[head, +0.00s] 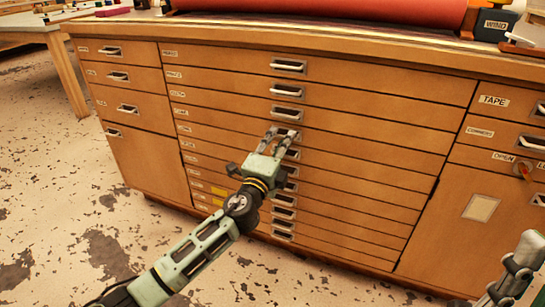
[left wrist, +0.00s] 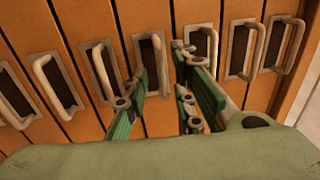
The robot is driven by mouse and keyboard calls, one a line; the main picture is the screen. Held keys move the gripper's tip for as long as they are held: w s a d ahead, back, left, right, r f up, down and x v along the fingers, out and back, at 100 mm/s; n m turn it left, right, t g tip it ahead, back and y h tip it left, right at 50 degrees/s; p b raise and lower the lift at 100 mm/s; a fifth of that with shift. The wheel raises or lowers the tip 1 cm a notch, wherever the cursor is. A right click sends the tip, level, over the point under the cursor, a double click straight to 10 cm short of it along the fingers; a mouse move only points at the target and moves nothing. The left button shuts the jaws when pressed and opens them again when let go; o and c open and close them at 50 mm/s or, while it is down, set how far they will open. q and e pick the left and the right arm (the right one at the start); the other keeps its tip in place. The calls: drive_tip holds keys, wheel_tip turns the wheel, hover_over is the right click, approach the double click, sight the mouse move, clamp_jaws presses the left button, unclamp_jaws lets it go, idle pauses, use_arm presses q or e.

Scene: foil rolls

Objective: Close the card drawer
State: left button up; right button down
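A wide wooden cabinet (head: 330,110) holds a central stack of shallow drawers with metal pull handles. The small drawer labels are too small to read, so I cannot tell which is the card drawer. The fronts look nearly flush; a dark gap shows at the right edge of one middle drawer. My left gripper (head: 284,134) is at the middle handles, covering some of them. In the left wrist view its fingers (left wrist: 164,68) are apart, with a drawer handle (left wrist: 152,50) between or just beyond them; contact is unclear. Part of my right arm shows at the lower right; its fingers are unclear.
A red roll (head: 330,10) lies on the cabinet top, beside a dark box marked WIND (head: 495,25). Drawers with larger labels, including TAPE (head: 493,100), are at the right. A table (head: 40,30) stands at the far left. The speckled floor in front is clear.

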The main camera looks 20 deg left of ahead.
use_arm(q)
drive_tip(key=s+f, duration=0.2)
drive_tip(key=s, duration=0.8)
drive_tip(key=shift+s+a, duration=0.15)
drive_tip(key=shift+s, duration=0.1)
